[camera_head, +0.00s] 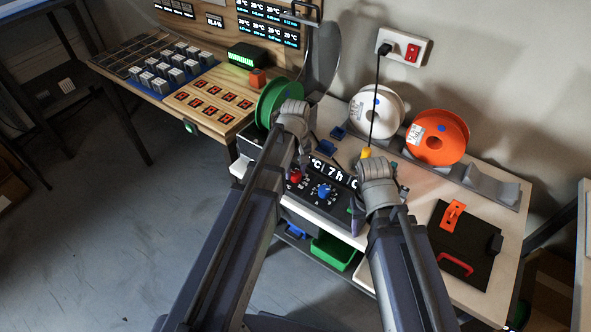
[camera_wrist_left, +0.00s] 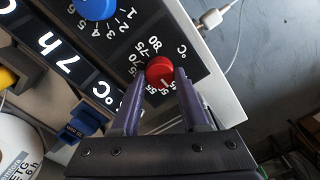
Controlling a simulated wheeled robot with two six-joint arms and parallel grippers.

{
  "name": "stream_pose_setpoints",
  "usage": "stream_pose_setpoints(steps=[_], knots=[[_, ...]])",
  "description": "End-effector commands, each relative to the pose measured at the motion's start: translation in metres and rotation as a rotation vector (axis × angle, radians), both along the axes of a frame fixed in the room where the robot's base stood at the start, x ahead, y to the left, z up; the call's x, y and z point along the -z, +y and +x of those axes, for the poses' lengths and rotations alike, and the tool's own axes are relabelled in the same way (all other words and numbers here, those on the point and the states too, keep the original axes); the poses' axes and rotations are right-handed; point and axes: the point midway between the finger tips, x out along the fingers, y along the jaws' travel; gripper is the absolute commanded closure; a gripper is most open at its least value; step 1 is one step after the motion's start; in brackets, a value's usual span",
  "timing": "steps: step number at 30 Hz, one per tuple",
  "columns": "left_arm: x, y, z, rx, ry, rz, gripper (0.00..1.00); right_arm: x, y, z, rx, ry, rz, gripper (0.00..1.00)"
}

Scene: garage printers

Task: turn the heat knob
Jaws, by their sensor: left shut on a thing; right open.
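The heat knob is the red knob (camera_head: 296,177) on the black front panel, beside a °C scale. In the left wrist view the red knob (camera_wrist_left: 159,71) sits between the tips of my left gripper (camera_wrist_left: 158,88), which is shut on it. In the head view my left gripper (camera_head: 303,160) reaches down to the panel and partly hides it. A blue knob (camera_head: 324,191) with a number scale is to the right of the red one; it also shows in the left wrist view (camera_wrist_left: 95,8). My right gripper (camera_head: 356,218) is open and empty near the panel's right end.
A green spool (camera_head: 268,104) stands behind my left gripper. White (camera_head: 377,112) and orange (camera_head: 437,137) spools stand at the back. A black plate (camera_head: 462,240) with a red handle lies at right. A green bin (camera_head: 334,252) sits below the panel.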

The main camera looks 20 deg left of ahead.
Motion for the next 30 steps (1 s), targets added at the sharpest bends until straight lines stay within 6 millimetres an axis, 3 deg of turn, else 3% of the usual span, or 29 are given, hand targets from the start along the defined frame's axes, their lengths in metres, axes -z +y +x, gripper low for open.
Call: stream_pose_setpoints(steps=[14, 30], knots=[[0.0001, -0.0002, 0.0000, 0.068, 0.000, 0.000, 1.00, 0.0001, 0.0000, 0.0000, 0.000, 0.000, 0.000, 0.50], [0.0001, -0.0016, 0.0005, 0.533, 0.000, 0.000, 1.00, 0.0001, 0.0000, 0.0000, 0.000, 0.000, 0.000, 0.50]])
